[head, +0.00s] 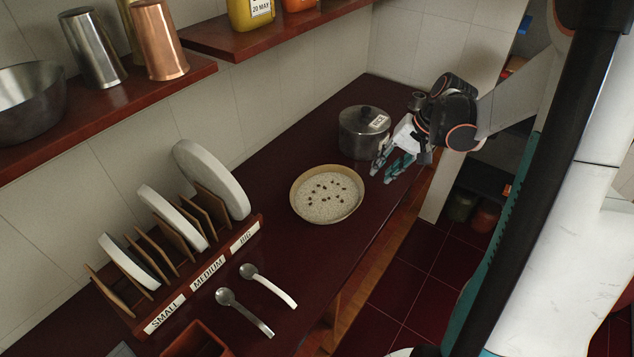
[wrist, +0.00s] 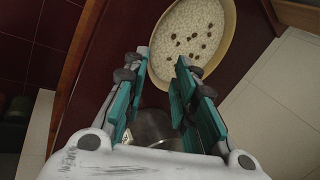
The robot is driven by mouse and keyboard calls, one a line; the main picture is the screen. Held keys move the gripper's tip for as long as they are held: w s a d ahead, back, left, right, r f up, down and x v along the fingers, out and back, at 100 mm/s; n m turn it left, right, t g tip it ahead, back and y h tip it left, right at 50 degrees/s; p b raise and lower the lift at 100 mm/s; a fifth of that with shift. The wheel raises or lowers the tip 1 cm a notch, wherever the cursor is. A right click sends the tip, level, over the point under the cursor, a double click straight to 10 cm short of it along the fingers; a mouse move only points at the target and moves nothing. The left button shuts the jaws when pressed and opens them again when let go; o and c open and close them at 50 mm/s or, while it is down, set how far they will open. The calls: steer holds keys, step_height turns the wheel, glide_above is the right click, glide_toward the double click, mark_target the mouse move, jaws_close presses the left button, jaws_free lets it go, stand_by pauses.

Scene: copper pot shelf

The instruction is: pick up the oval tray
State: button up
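The oval tray (head: 327,194) lies flat on the dark red counter, shallow and tan-rimmed, with a pale speckled filling and several small brown pieces on it. It also shows at the top of the wrist view (wrist: 192,42), partly cut off by the frame edge. My gripper (head: 384,172) is to the right of the tray in the head view, beside the lidded pot. In the wrist view its two teal-padded fingers (wrist: 160,62) are spread apart with nothing between the pads. The tray lies beyond the fingertips, and I see no contact.
A lidded steel pot (head: 364,132) stands behind the tray, close to my gripper. A labelled rack (head: 205,270) with round white plates and two spoons (head: 268,285) are at the left. Shelves (head: 270,35) with cups and jars hang above. The counter's front edge is near the tray.

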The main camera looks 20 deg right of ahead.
steer(key=b, duration=0.3)
glide_toward(361, 207)
steer(key=shift+w+a, duration=0.6)
steer(key=shift+w, duration=0.1)
steer(key=shift+b+x, duration=1.05)
steer(key=shift+x, duration=1.85)
steer(key=shift+s+a+r, duration=0.1)
steer(key=shift+s, duration=0.1)
jaws_close()
